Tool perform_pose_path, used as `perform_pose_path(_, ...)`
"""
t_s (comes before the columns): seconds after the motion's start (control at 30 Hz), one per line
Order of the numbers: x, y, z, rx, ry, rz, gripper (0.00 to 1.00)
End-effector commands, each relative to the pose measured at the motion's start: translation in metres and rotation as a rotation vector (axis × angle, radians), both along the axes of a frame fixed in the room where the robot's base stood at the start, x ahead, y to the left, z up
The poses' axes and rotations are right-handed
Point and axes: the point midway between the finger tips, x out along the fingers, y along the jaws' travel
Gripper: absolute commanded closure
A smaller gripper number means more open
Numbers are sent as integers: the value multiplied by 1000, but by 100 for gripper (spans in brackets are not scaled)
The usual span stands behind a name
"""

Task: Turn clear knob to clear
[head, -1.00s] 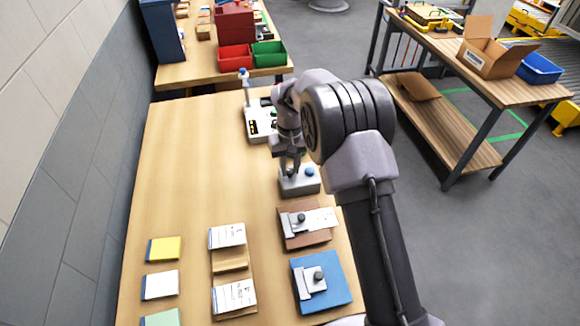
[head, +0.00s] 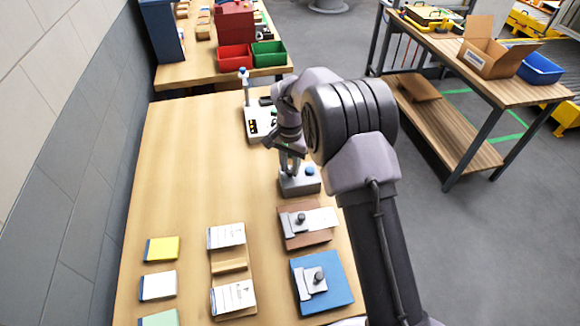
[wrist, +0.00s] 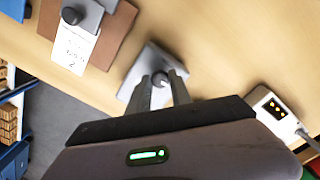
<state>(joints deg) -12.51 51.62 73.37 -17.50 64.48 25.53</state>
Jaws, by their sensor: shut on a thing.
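A small grey box (head: 302,186) stands on the wooden table, with a blue round button (head: 310,170) on its right part in the head view. My gripper (head: 290,166) points down over the left part of this box. In the wrist view my gripper (wrist: 163,88) is shut on a small grey knob (wrist: 160,79) on the box's top. The knob's marking and its label cannot be read, and my fingers partly cover it.
A white panel (head: 252,124) with yellow indicators and a post stands behind the box. Brown (head: 308,240) and blue (head: 338,292) clipboards lie in front. Colored pads and cards lie at left. The table's left-middle is clear.

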Motion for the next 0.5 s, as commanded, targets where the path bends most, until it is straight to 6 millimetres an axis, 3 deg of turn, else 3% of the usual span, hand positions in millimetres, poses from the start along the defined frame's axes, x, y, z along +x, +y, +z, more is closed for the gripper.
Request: perform_pose_path(0.5,1,0,1,1,-3,-69,100)
